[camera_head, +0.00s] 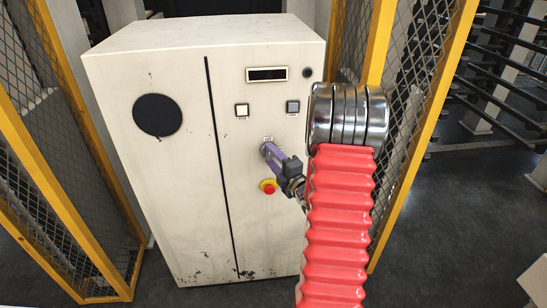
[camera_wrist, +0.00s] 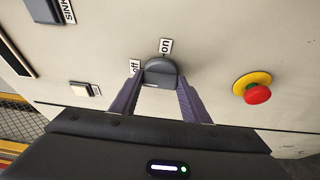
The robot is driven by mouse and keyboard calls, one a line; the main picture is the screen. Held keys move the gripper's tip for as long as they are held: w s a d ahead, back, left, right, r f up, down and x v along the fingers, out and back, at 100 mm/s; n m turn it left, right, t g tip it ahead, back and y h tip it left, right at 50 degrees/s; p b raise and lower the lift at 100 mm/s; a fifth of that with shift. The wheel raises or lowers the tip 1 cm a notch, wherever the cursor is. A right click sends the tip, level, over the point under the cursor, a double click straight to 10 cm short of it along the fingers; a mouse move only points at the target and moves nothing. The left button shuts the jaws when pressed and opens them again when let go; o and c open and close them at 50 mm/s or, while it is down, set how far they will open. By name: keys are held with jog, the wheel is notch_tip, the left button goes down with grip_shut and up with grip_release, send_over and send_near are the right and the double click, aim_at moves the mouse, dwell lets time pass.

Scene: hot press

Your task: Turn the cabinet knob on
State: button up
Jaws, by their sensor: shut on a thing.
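The cabinet (camera_head: 178,200) is a worn white box with a dark vertical seam. Its dark round knob (camera_wrist: 161,70) shows in the wrist view between the purple fingers of my gripper (camera_wrist: 158,82), which is shut on it. An "on" label (camera_wrist: 166,46) is above the knob and an "off" label (camera_wrist: 135,67) is at its left in that view. Which label the knob points to is hard to tell. In the head view my gripper (camera_head: 268,150) reaches the cabinet front from the right and hides most of the knob.
A red emergency button on a yellow base (camera_wrist: 256,92) is close to the right of my gripper in the wrist view. Yellow-framed mesh fences (camera_head: 62,215) flank the cabinet.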

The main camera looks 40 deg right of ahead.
jog(key=shift+f, duration=0.15)
jog(key=shift+m, duration=0.3)
jog(key=m, duration=0.1)
jog(key=m+t, duration=0.1)
jog(key=m, duration=0.1)
jog(key=shift+a+f+h, duration=0.15)
jog(key=shift+f+h, duration=0.1)
jog(key=shift+h, duration=0.05)
jog(key=m+h, duration=0.1)
jog(key=m, duration=0.2)
jog(key=m+t+h, duration=0.1)
jog(key=m, duration=0.2)
jog(key=shift+w+a+f+m+t, duration=0.1)
jog(key=shift+a+f+m+t, duration=0.05)
jog(key=shift+m+t, duration=0.15)
jog(key=m+h, duration=0.1)
jog(key=m, duration=0.2)
jog(key=m+h, duration=0.2)
jog(key=m, duration=0.1)
jog(key=shift+w+a, duration=0.1)
jog(key=shift+m+g+h, duration=0.4)
jog(key=shift+m+h, duration=0.4)
jog(key=shift+m, duration=0.8)
jog(key=shift+m+g+h, duration=0.4)
jog(key=shift+m+h, duration=0.4)
jog(key=shift+m, duration=0.8)
